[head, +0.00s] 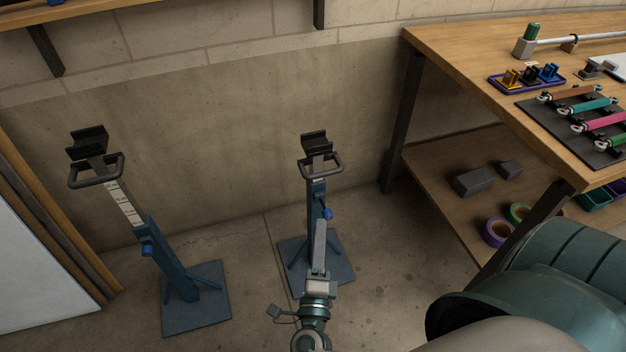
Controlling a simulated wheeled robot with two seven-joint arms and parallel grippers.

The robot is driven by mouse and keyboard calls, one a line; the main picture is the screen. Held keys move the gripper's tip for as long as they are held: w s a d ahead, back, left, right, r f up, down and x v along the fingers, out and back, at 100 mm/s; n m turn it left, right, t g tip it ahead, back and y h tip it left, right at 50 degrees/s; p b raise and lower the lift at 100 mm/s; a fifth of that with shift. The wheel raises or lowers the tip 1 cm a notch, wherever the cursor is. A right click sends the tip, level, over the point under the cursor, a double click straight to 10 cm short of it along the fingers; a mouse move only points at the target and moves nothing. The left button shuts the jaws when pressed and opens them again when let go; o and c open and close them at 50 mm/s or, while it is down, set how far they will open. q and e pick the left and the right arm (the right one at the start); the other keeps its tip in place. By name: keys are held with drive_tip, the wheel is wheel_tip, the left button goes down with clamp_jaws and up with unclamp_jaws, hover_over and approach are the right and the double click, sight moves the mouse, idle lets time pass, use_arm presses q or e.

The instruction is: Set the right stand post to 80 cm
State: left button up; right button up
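The right stand (316,192) is a blue post on a flat blue base plate (338,268). It has a black cradle (314,141) and a loop handle (337,165) on top. Only a short bit of its inner post shows above the sleeve; I cannot read its scale. A blue knob (327,213) sits on the sleeve's right side. My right gripper (319,228) comes from below in front of the lower post, its tip just left of and below the knob. Whether it touches anything is unclear, and its finger gap is hidden. My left gripper is not in view.
The left stand (170,262) is upright with more of its white-scaled inner post (125,204) showing. A wooden workbench (480,100) with a lower shelf (430,185) stands at right, holding tubes and tape rolls. A white panel (35,265) leans at left. Floor between the stands is clear.

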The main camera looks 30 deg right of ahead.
sight(324, 172)
drive_tip(key=shift+w+d+r, duration=0.1)
drive_tip(key=shift+w, duration=0.05)
drive_tip(key=x, duration=1.7)
drive_tip(key=shift+d+p, duration=0.1)
drive_tip(key=shift+p, duration=0.3)
clamp_jaws()
